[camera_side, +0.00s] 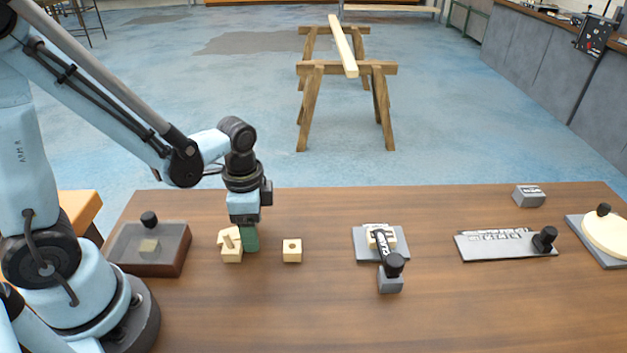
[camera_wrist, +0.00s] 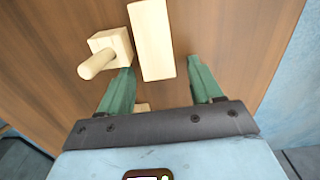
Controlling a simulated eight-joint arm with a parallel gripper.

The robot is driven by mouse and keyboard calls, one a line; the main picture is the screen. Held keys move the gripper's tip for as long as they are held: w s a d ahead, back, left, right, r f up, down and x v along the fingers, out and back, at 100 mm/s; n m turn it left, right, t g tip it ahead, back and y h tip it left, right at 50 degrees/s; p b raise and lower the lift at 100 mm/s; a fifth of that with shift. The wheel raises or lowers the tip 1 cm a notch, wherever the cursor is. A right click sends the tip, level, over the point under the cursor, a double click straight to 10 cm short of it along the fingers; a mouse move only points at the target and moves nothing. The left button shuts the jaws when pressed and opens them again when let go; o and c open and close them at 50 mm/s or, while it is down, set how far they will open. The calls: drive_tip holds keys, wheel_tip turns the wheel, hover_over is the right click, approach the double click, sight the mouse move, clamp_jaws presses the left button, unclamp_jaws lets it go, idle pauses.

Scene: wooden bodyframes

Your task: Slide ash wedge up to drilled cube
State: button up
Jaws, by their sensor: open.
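A long pale wooden piece, seemingly the ash wedge (camera_wrist: 152,40), lies in the upper middle of the wrist view. Its lower end reaches between my fingertips in the picture; contact cannot be told. In the side view it is hard to separate from the pegged block. A pale bit at the jaw base in the wrist view (camera_wrist: 142,107) may be this cube, mostly hidden. My gripper (camera_side: 251,246) is low over the table, green fingers (camera_wrist: 162,68) open.
A pale block with a round peg (camera_side: 232,255) stands close left of my gripper; it also shows in the wrist view (camera_wrist: 110,45). A brown box (camera_side: 175,262) is further left. A clamp-like grey fixture (camera_side: 390,283) stands right of the drilled cube. The table front is clear.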

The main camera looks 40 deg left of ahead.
drive_tip(key=shift+r, duration=0.1)
wheel_tip(320, 180, up, 12)
idle(0.9)
